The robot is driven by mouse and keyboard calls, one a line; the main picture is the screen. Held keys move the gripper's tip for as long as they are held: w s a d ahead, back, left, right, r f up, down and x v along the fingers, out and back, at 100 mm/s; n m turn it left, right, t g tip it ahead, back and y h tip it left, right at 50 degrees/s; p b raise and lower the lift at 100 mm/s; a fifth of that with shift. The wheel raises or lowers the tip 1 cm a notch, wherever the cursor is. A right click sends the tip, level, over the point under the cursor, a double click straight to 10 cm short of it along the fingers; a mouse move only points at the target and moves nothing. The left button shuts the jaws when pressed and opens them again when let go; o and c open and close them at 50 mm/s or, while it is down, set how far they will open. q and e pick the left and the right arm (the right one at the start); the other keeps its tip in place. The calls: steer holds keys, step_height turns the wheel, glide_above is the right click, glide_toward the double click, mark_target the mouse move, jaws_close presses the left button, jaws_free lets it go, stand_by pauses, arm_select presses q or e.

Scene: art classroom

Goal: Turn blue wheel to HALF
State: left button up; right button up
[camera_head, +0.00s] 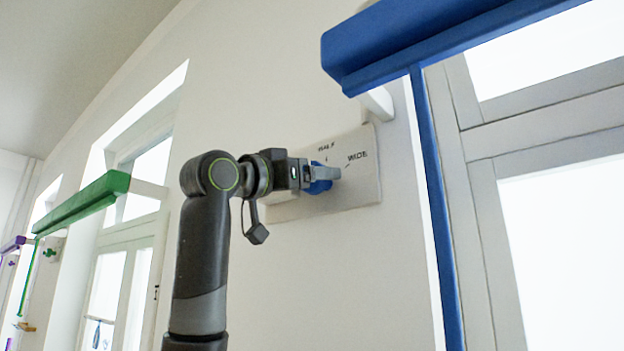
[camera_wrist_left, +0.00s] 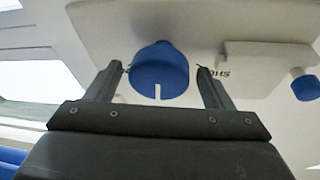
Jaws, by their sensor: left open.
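The blue wheel (camera_head: 319,187) sits on a pale wall plate (camera_head: 362,190). The plate shows the labels HALF (camera_head: 327,148) and WIDE (camera_head: 357,156) with small tick marks. My left gripper (camera_head: 333,172) is at the wheel and partly hides it in the head view. In the left wrist view the wheel (camera_wrist_left: 159,72) lies between the two open fingers of my left gripper (camera_wrist_left: 158,74), with a gap visible at each side. A white mark on the wheel points down toward the gripper there. Which label it lines up with I cannot tell. My right gripper is out of view.
A blue blind box (camera_head: 430,45) with a blue vertical strip (camera_head: 436,200) hangs right of the plate by a window. A second blue knob (camera_wrist_left: 305,88) on a pale block (camera_wrist_left: 265,55) shows in the wrist view. A green blind box (camera_head: 85,203) is farther left.

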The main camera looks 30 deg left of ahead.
arm_select(q)
steer(key=b+v, duration=0.8)
steer(key=v, duration=0.8)
steer(key=shift+s, duration=0.35)
